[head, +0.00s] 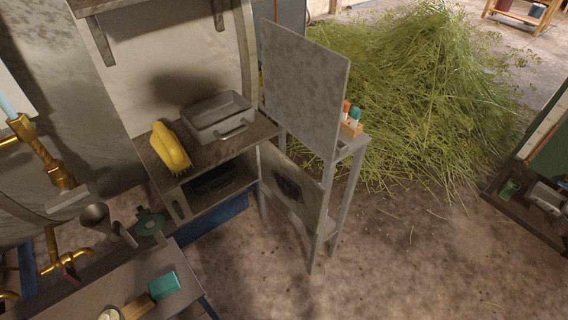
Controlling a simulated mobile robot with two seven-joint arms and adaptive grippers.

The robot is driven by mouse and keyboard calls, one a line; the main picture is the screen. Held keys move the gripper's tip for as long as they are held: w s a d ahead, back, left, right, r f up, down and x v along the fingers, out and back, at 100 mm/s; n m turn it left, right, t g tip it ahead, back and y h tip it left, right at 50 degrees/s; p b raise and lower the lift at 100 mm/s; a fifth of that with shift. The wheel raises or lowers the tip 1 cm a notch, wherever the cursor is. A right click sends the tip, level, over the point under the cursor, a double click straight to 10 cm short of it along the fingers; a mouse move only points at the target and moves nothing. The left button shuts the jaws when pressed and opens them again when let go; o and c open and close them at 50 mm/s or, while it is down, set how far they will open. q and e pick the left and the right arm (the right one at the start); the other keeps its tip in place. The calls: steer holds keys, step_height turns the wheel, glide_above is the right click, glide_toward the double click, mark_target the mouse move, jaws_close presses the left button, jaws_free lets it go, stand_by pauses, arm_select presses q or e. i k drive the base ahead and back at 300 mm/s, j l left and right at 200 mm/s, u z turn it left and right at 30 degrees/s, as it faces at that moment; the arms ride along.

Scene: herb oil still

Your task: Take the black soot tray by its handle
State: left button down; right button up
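A black tray (212,182) sits in shadow in the lower compartment of the small grey-brown shelf unit. Its front faces the open side, but its handle is too dark to make out clearly. A grey metal tray (204,113) with a loop handle on its near side stands on the top board (210,148) above it. Neither of my grippers is in view.
A yellow brush (170,149) lies left of the grey tray. A tall grey panel stand (305,85) is close on the shelf's right. A bench (190,288) with a teal block (164,286) is in front.

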mark_target(213, 175)
steer(key=i+l+u, duration=0.15)
steer(key=l+u, duration=0.15)
steer(key=u, duration=0.2)
steer(key=l+u, duration=0.45)
steer(key=i+l+u, duration=0.1)
steer(key=l+u, duration=0.2)
steer(key=u, duration=0.2)
steer(key=l, duration=0.55)
steer(key=k+l+u, duration=0.15)
steer(key=l, duration=0.4)
steer(key=k+l, duration=0.1)
steer(key=l, duration=0.5)
steer(key=k, duration=0.25)
steer(key=u, duration=0.05)
